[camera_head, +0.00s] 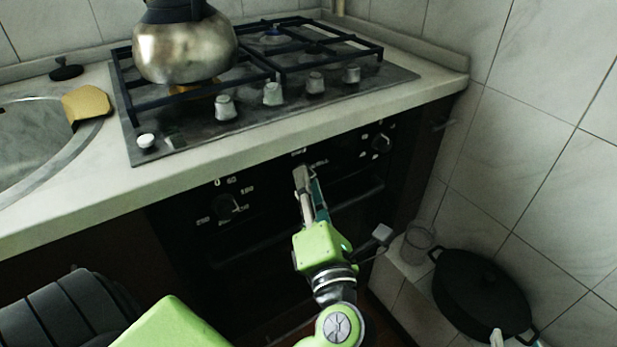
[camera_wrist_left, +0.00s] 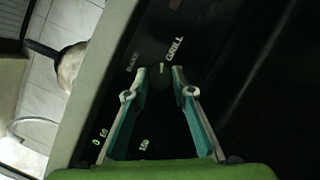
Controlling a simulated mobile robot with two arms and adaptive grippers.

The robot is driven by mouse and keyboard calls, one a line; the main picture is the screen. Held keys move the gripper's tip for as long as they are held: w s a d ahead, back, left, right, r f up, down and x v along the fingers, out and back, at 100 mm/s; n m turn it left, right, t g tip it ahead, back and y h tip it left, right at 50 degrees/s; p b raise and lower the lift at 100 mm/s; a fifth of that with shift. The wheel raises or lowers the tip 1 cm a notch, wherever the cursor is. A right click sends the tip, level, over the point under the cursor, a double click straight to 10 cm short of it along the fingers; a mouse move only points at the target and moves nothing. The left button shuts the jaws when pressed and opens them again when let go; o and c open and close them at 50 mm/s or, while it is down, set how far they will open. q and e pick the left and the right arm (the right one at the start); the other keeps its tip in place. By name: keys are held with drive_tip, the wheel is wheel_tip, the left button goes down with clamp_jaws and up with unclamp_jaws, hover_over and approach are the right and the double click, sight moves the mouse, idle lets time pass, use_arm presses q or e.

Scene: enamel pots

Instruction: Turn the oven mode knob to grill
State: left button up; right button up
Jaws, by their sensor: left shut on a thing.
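The oven mode knob (camera_wrist_left: 160,78) is a dark knob on the black oven panel (camera_head: 265,190). In the left wrist view it sits between the fingertips of my left gripper (camera_wrist_left: 160,72), which is shut on it. A white mark shows at the knob, between the BAKE label (camera_wrist_left: 131,62) and the GRILL label (camera_wrist_left: 174,49), closer to GRILL. In the head view my left gripper (camera_head: 305,174) reaches the middle of the panel and hides the knob. What look like my right gripper's fingertips (camera_head: 517,340) show at the bottom right edge, apart.
A temperature knob (camera_head: 226,207) is left on the panel, another knob (camera_head: 381,143) right. The counter edge (camera_head: 290,143) overhangs the panel. Above are the hob (camera_head: 185,140) and a kettle (camera_head: 185,50). A black pot (camera_head: 480,290) and a glass (camera_head: 418,240) stand at lower right.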

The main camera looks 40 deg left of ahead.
drive_tip(key=s+d+f+g+h+p, duration=0.1)
drive_tip(key=s+d+f+g+p, duration=0.3)
drive_tip(key=s, duration=0.4)
drive_tip(key=s+d+f+g+h+p, duration=0.2)
drive_tip(key=s+f+g, duration=0.35)
drive_tip(key=s, duration=0.35)
use_arm(q)
drive_tip(key=shift+r+m+g+h+p, duration=0.15)
drive_tip(key=shift+m+h+p, duration=0.3)
drive_tip(key=shift+m+p, duration=1)
drive_tip(key=shift+m+g+h+p, duration=0.35)
drive_tip(key=shift+m+p, duration=0.5)
drive_tip(key=shift+p, duration=1.05)
use_arm(e)
drive_tip(key=s+f+g, duration=0.1)
drive_tip(key=s+f, duration=0.1)
drive_tip(key=f, duration=1)
drive_tip(key=s+f+g, duration=0.1)
drive_tip(key=s+f, duration=0.1)
drive_tip(key=f, duration=1)
drive_tip(key=shift+s, duration=0.35)
drive_tip(key=shift+d, duration=0.1)
use_arm(q)
drive_tip(key=o, duration=1.1)
